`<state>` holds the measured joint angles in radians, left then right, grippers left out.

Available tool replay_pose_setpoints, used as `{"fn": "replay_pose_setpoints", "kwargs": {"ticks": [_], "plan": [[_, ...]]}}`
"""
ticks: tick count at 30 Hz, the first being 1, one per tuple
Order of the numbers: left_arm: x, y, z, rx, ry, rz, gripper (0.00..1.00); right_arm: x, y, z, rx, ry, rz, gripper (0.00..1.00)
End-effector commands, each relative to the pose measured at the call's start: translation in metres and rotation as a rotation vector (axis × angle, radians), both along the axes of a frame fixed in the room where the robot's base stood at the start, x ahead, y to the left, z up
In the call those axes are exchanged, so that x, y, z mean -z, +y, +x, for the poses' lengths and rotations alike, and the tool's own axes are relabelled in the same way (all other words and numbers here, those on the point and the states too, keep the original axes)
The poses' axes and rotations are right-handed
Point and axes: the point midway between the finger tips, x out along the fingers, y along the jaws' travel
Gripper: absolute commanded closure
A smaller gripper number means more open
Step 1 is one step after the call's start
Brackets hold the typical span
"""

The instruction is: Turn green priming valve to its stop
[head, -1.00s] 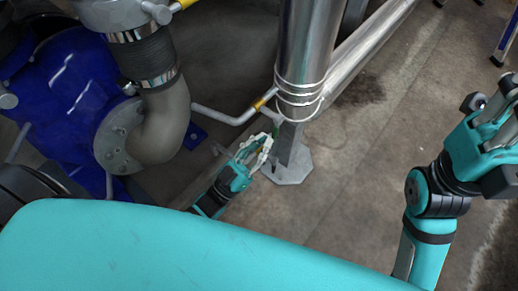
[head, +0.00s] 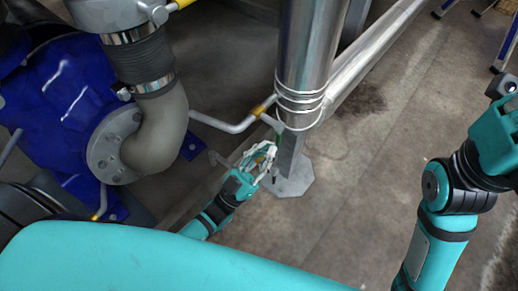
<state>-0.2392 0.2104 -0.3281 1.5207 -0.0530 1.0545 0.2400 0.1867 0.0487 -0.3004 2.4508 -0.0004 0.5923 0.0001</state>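A small green piece, likely the priming valve's handle (head: 279,136), shows as a thin strip below the thin pipe's end, beside the steel column. Most of it is hidden or too small to make out. My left gripper (head: 266,157) is just below and left of it, close to the column's foot. Its pale fingers are small in the view, and I cannot tell whether they touch the green piece or are shut. My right gripper (head: 505,100) is at the right edge, far from the valve and partly cut off.
A steel column (head: 305,55) stands on a grey foot plate (head: 294,182). A thin pipe (head: 225,126) with a yellow band runs to it from the left. A blue pump (head: 65,95) with a grey elbow (head: 160,135) stands at left.

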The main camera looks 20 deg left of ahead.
Motion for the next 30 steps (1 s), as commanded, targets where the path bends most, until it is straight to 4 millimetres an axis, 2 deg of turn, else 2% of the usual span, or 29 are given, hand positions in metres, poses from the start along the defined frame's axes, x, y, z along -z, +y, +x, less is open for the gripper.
{"fn": "replay_pose_setpoints", "kwargs": {"ticks": [5,8,10,21,24,30], "plan": [[0.005,0.002,-0.004,0.001,0.005,0.002,1.0,0.0,0.0,0.0,0.0,-0.002,0.002,1.0],[0.015,0.008,-0.013,0.001,0.006,0.003,1.0,0.0,0.0,0.0,0.0,-0.001,0.0,1.0],[0.024,0.013,-0.023,0.0,0.007,0.002,1.0,0.0,0.0,0.0,0.0,-0.001,0.0,1.0],[0.02,0.057,-0.098,0.001,0.003,0.002,1.0,0.0,0.0,0.0,0.0,-0.001,0.0,1.0],[0.02,0.064,-0.111,0.001,0.002,0.002,1.0,0.0,0.0,0.0,0.0,-0.001,0.0,1.0],[0.019,0.072,-0.123,-0.001,0.0,0.001,1.0,0.0,0.0,0.0,0.0,-0.001,0.0,1.0]]}}
